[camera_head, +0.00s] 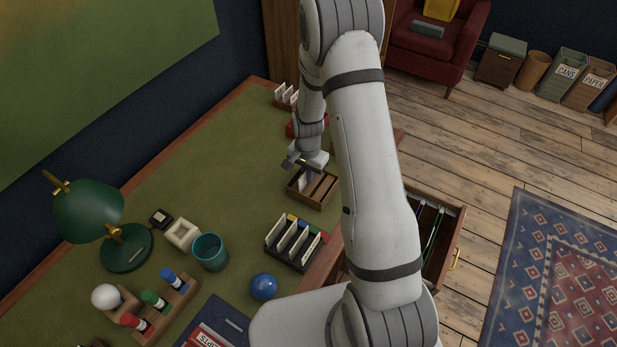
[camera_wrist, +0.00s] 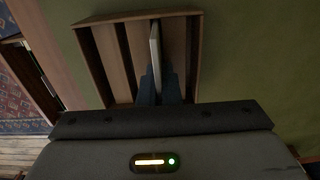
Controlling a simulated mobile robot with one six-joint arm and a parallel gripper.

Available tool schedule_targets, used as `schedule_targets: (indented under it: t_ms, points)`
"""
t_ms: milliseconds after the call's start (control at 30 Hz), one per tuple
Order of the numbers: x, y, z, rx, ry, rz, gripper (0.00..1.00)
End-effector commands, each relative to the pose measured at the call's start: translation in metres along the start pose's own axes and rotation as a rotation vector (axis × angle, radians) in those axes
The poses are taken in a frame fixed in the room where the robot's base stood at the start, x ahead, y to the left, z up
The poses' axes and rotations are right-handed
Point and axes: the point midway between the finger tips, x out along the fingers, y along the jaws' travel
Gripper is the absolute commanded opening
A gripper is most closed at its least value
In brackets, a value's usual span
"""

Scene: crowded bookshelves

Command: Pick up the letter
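A wooden sorter (camera_head: 322,187) with slots stands on the green desk top, and the wrist view shows it from above (camera_wrist: 88,60). A thin pale letter (camera_wrist: 155,48) stands on edge in one of its middle slots. In the head view a pale bluish piece of the letter (camera_head: 305,178) shows below my gripper (camera_head: 298,161). In the wrist view the two narrow fingers of my gripper (camera_wrist: 159,88) are close together, one on each side of the letter's near end, and look shut on it. The letter's lower part is hidden.
A black rack (camera_head: 290,262) with several upright cards stands nearer on the desk. A blue ball (camera_head: 263,287), a teal cup (camera_head: 209,252) and a green lamp (camera_head: 88,210) stand nearby. An open drawer (camera_head: 450,245) juts from the desk's right side.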

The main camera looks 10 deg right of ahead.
Motion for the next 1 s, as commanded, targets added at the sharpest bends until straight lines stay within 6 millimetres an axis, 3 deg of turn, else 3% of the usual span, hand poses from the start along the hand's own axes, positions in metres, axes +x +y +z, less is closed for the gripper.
schedule_targets:
  t_ms: [267,700,1000]
  points:
    - [-0.006,0.000,-0.001,0.001,0.001,-0.001,0.00]
    - [-0.080,0.000,-0.001,0.002,0.003,-0.003,0.00]
    - [-0.101,0.001,-0.001,0.002,0.001,0.000,0.00]
